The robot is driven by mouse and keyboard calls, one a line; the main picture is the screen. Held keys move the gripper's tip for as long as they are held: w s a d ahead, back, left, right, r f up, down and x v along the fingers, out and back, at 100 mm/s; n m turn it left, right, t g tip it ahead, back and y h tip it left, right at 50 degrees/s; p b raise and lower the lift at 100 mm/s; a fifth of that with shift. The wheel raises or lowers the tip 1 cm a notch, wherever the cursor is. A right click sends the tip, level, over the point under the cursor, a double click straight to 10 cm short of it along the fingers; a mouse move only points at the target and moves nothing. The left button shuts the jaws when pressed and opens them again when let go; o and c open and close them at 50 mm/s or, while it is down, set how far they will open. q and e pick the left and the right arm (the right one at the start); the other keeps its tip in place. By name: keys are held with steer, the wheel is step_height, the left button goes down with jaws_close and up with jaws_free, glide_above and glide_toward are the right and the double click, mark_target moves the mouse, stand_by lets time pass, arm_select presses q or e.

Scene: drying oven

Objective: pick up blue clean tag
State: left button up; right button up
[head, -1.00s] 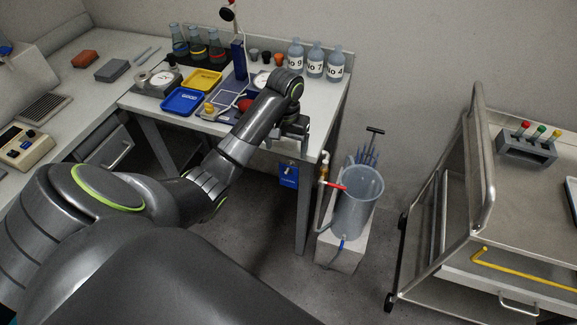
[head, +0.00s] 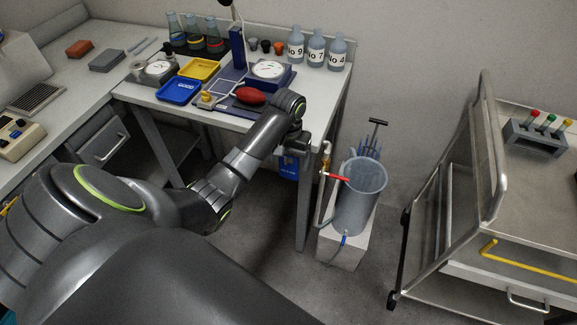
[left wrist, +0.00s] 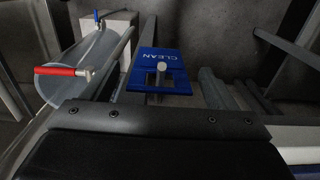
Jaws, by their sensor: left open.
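The blue clean tag (head: 289,169) hangs below the front right corner of the table, partly hidden by my left gripper (head: 291,149) in the head view. In the left wrist view, the tag (left wrist: 150,61) shows the word CLEAN, and a metal peg stands out through it. My left gripper is open and empty, just above and in front of the tag. Its dark body fills the bottom of the wrist view, and its fingertips are not clear there. My right gripper is not in view.
A clear cylinder (head: 361,197) with a red-handled tap stands on a white block just right of the tag. The table (head: 226,116) above holds blue and yellow trays, a red bulb (head: 251,96) and bottles. A metal cart (head: 500,205) stands at the right.

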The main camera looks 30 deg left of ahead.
arm_select(q)
steer(key=shift+c, duration=0.4)
steer(key=c, duration=1)
steer(key=shift+o, duration=0.2)
steer(key=shift+r, duration=0.1)
steer(key=shift+r, duration=0.45)
steer(key=shift+s+r, duration=0.1)
steer(key=shift+r, duration=0.15)
steer(key=s+d+p, duration=0.3)
steer(key=s+d, duration=0.1)
steer(key=s, duration=1.3)
steer(key=shift+s+d+p, duration=0.15)
steer(key=shift+s+p, duration=0.05)
steer(key=shift+p, duration=0.1)
